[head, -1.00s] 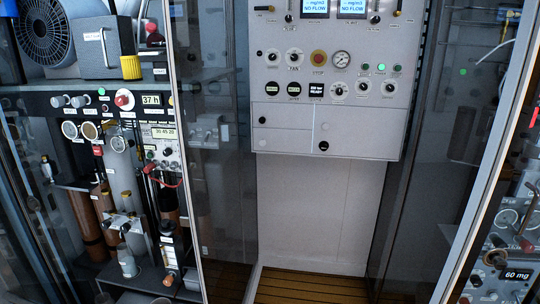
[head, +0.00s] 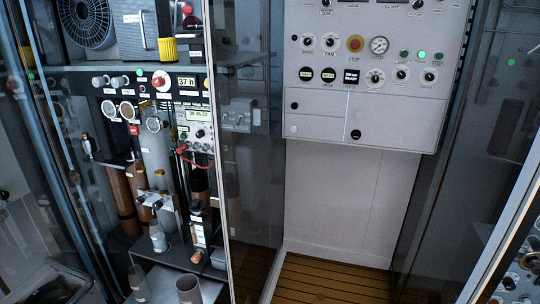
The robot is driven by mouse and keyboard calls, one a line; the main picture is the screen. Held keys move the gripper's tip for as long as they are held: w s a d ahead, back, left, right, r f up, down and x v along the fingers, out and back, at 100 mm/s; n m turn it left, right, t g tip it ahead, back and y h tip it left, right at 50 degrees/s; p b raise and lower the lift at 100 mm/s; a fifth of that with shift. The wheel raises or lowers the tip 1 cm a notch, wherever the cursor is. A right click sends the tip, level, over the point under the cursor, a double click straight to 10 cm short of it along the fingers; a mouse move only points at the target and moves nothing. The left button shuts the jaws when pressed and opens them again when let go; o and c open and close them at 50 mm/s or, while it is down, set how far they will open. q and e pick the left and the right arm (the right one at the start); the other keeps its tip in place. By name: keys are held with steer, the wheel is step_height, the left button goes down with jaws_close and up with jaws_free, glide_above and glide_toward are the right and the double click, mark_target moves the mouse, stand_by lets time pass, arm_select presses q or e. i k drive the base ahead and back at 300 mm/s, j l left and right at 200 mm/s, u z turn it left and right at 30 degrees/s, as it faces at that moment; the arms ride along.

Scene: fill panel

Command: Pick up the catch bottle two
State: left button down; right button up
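Several small vessels stand low in the left cabinet. A pale bottle (head: 157,240) stands under a valve fitting (head: 160,203). A second bottle (head: 138,284) stands lower, near the bottom edge of the view. A grey open-topped cup (head: 188,290) is to its right, cut off by the bottom edge. I cannot read labels that tell which is catch bottle two. Neither of my grippers is in view.
A glass door with a metal frame (head: 216,150) stands right of the cabinet. Brown cylinders (head: 122,200) and a grey cylinder (head: 155,155) stand behind the bottles. A white control panel (head: 372,85) hangs over a slatted wooden floor (head: 330,280).

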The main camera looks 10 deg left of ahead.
mark_target(157, 232)
steer(key=u, duration=1.25)
